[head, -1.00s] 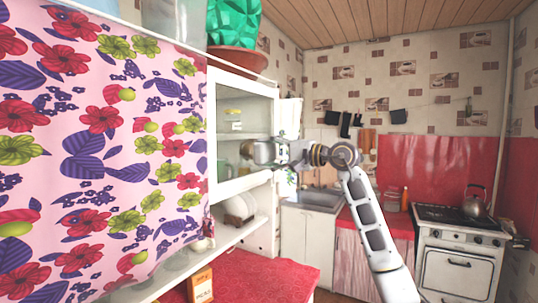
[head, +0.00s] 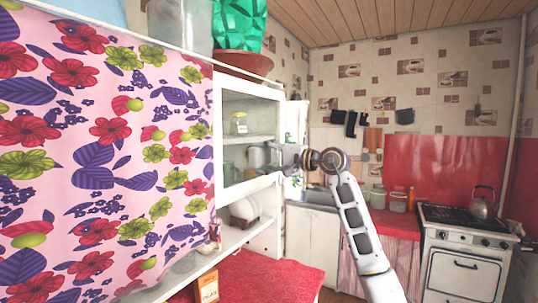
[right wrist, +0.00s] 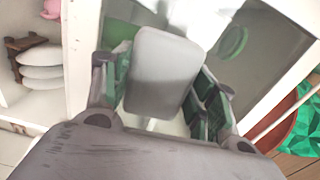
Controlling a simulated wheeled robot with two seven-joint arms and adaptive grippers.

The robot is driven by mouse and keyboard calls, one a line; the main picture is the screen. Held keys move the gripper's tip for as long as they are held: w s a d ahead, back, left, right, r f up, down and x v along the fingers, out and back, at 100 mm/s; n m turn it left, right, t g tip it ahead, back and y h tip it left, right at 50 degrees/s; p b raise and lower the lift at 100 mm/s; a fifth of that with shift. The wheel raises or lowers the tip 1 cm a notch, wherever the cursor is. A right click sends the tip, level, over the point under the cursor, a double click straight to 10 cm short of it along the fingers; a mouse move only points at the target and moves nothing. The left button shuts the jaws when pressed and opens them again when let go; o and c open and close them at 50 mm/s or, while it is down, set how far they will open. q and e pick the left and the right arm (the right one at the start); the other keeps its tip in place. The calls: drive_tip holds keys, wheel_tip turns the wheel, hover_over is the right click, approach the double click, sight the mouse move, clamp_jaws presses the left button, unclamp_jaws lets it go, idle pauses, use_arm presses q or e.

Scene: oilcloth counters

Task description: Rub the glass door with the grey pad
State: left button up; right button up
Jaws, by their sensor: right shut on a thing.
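The grey pad (head: 257,157) is a rounded block at the white cabinet's glass door (head: 264,112). My right gripper (head: 276,157) is shut on the pad. In the right wrist view the pad (right wrist: 163,72) sits between the two fingers, its broad face toward the glass (right wrist: 229,60). I cannot tell whether the pad touches the glass. A jar (head: 239,124) and green dishes show behind the door. My left gripper is not in view.
A flowered pink cloth (head: 100,150) hangs at the left. White dishes (head: 245,208) stand on the open shelf below the door. A box (head: 207,288) stands on the red counter (head: 265,272) below.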

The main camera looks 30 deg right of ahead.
drive_tip(key=shift+w+a+r+p, duration=0.1)
drive_tip(key=shift+w+a+p, duration=0.2)
drive_tip(key=shift+w, duration=0.2)
drive_tip(key=shift+w+a, duration=0.15)
drive_tip(key=shift+w, duration=0.1)
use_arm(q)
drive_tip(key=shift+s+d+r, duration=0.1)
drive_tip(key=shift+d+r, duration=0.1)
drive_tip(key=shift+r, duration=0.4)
use_arm(e)
drive_tip(key=shift+w, duration=0.1)
use_arm(q)
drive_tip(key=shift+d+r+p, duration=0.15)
drive_tip(key=shift+p, duration=0.15)
use_arm(e)
drive_tip(key=shift+w+a, duration=0.2)
drive_tip(key=shift+w, duration=0.1)
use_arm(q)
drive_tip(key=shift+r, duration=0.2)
use_arm(e)
drive_tip(key=shift+w+a, duration=0.3)
drive_tip(key=shift+w, duration=0.2)
drive_tip(key=shift+d, duration=0.1)
